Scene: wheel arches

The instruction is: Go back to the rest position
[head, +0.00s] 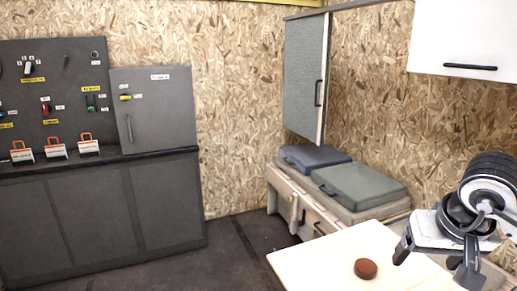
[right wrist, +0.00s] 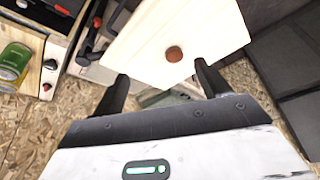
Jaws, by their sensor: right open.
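My right gripper (head: 435,262) is at the right of the head view, with its two dark fingers spread and nothing between them. It also shows in the right wrist view (right wrist: 161,72), open and empty. The gripper is above the right side of a pale tabletop (head: 318,262), apart from it as far as I can see. A small round red-brown object (head: 366,268) lies on the tabletop, to the left of the gripper in the head view. My left gripper is in neither view.
A grey cabinet (head: 100,210) with a panel of switches stands at the left. A bench (head: 285,195) with blue and green cushions is at the back, below a wall cabinet (head: 305,80). A white cupboard (head: 465,40) hangs upper right. A green can (right wrist: 14,62) shows in the wrist view.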

